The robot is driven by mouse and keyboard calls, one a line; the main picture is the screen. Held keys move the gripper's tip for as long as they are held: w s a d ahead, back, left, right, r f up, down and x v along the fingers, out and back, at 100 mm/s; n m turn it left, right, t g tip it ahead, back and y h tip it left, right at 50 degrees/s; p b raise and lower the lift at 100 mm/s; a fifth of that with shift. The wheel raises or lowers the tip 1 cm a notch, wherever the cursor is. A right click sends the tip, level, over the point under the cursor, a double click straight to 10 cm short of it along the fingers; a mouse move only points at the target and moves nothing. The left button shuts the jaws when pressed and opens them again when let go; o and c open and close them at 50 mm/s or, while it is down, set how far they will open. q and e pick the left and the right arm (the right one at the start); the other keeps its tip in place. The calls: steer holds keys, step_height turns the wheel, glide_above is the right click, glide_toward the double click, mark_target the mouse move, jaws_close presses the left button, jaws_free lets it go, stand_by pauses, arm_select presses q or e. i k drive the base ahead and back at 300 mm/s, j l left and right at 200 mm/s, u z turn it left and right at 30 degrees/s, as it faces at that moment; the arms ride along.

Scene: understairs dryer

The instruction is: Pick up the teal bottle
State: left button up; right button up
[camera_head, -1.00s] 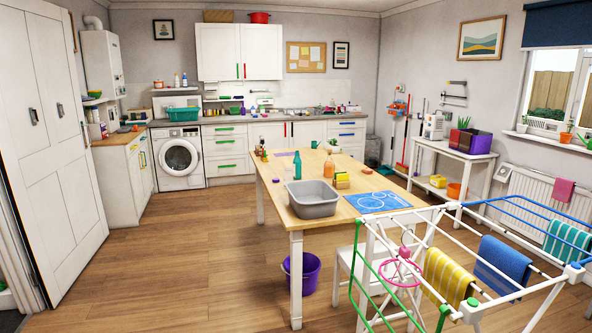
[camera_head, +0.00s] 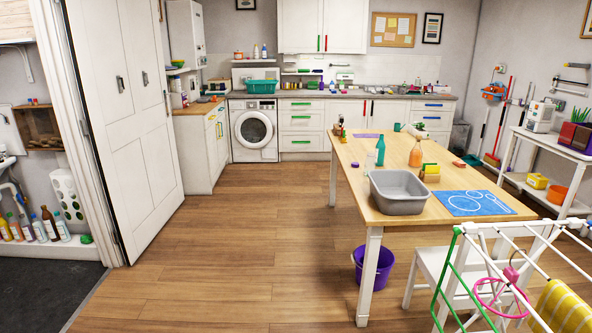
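A teal bottle (camera_head: 380,151) stands upright on the wooden table (camera_head: 372,207), behind the grey basin (camera_head: 398,190). A pale clear bottle (camera_head: 369,163) stands just left of it and nearer to me. Neither of my grippers is in view.
A white drying rack (camera_head: 462,232) and a white chair stand at the table's near right side. A purple bucket (camera_head: 372,268) is on the floor under the table. The wood floor (camera_head: 240,250) left of the table is clear. An open white door (camera_head: 125,120) stands at left.

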mark_target(380, 149)
steer(key=i, duration=1.95)
steer(key=i+z, duration=0.1)
steer(key=i, duration=0.55)
steer(key=i+j+z, duration=0.15)
steer(key=i, duration=0.5)
steer(key=i+j+z, duration=0.1)
steer(key=i, duration=0.55)
steer(key=j, duration=0.1)
